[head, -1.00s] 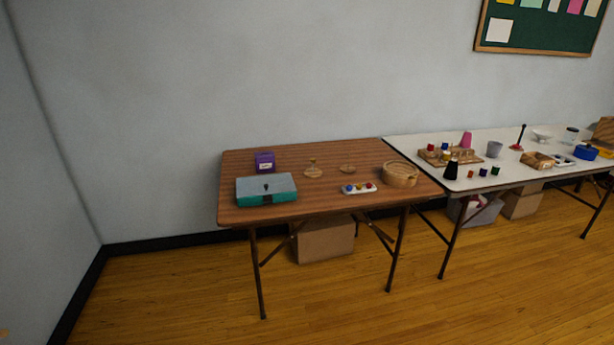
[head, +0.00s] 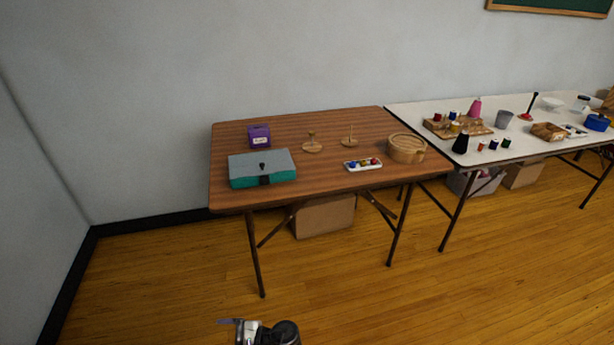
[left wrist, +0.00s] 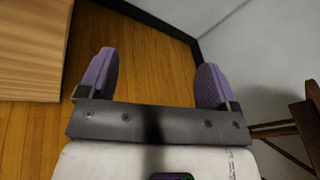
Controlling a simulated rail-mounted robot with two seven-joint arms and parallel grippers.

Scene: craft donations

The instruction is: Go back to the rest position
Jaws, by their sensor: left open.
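My left gripper (left wrist: 153,85) shows in the left wrist view with its two purple fingers wide apart. Nothing is between them, only the wooden floor and dark baseboard beyond. In the head view a part of my arm (head: 268,333) shows at the bottom edge, in front of the brown table and apart from it; its fingers cannot be made out clearly there. My right gripper is in neither view.
The brown table (head: 330,195) holds a teal box with a grey lid (head: 262,168), a purple box (head: 259,136), a paint tray (head: 362,165) and a round basket (head: 406,148). A white table (head: 420,113) stands right. Open floor (head: 350,300) lies in front.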

